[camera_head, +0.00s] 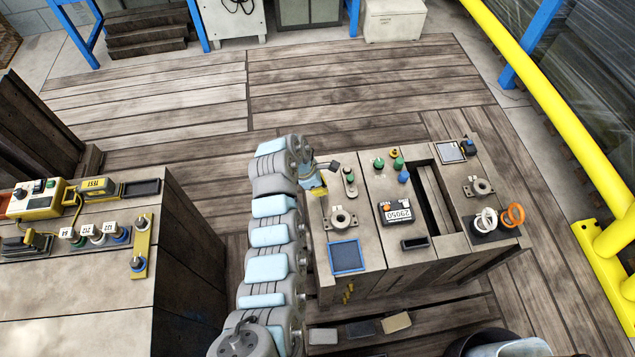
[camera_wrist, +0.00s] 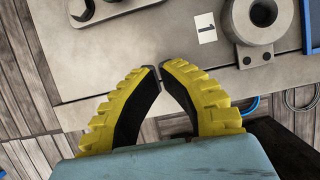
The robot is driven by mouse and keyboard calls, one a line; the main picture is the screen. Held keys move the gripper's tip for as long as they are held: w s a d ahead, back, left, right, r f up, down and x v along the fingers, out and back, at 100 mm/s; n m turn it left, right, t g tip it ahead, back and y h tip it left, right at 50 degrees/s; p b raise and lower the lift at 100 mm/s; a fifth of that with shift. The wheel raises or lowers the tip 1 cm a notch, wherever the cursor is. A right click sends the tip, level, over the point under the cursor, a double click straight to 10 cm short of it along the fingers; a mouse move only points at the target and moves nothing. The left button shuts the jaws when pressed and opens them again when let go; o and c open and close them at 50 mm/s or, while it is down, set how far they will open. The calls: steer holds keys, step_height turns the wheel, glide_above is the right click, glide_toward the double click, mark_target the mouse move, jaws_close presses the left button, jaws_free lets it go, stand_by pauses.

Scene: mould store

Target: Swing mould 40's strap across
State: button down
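No tag reading 40 is legible, and I cannot pick out mould 40 or its strap. My gripper (camera_head: 319,190) is at the left edge of the right-hand bench (camera_head: 372,262) in the head view. A grey round collar on a bolted foot (camera_wrist: 240,38) lies ahead to the right, apart from the fingers, beside a white tag marked 1 (camera_wrist: 205,28). A collar of this kind also shows in the head view (camera_head: 341,222).
The right bench carries a black numbered box (camera_head: 396,209), a blue-framed pad (camera_head: 347,257), green and blue knobs and an orange ring (camera_head: 515,214). It has a long slot (camera_head: 432,200). A left bench (camera_head: 75,300) holds a yellow tester (camera_head: 36,200). A yellow rail (camera_head: 560,110) runs at right.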

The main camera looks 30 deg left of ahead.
mark_target(340, 192)
steer(key=shift+x, duration=1.2)
steer(key=shift+w+d+f+b, duration=0.1)
steer(key=shift+w+d+b, duration=0.6)
steer(key=shift+w+d, duration=0.6)
steer(key=shift+d, duration=0.25)
steer(key=shift+p, duration=0.3)
steer(key=shift+d, duration=0.1)
